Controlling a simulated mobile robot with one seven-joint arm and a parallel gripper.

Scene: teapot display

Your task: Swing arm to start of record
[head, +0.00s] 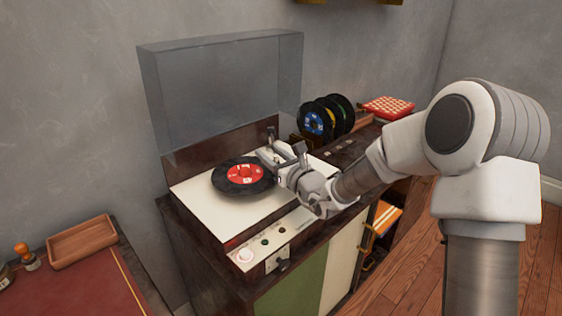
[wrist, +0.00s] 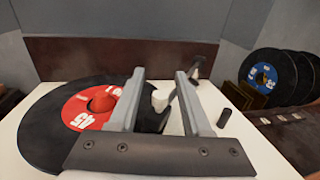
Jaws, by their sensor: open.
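A black record with a red label (head: 240,176) lies flat on the white-topped record player (head: 195,193). In the wrist view the record (wrist: 50,130) fills the left, and my left finger crosses over it and its label. My gripper (head: 279,150) is open above the right side of the record. In the wrist view its two fingers (wrist: 161,76) stand apart. A small white piece, seemingly the head of the tone arm (wrist: 160,99), shows between them. A dark post (wrist: 199,68) stands behind the right finger. I cannot tell whether either finger touches the arm.
The clear lid (head: 220,85) stands open behind the player. Several records (head: 316,121) stand in a rack at the right, with a red-and-white box (head: 388,107) beyond. Knobs (head: 245,254) line the player's front. A wooden tray (head: 82,242) sits on the red desk at left.

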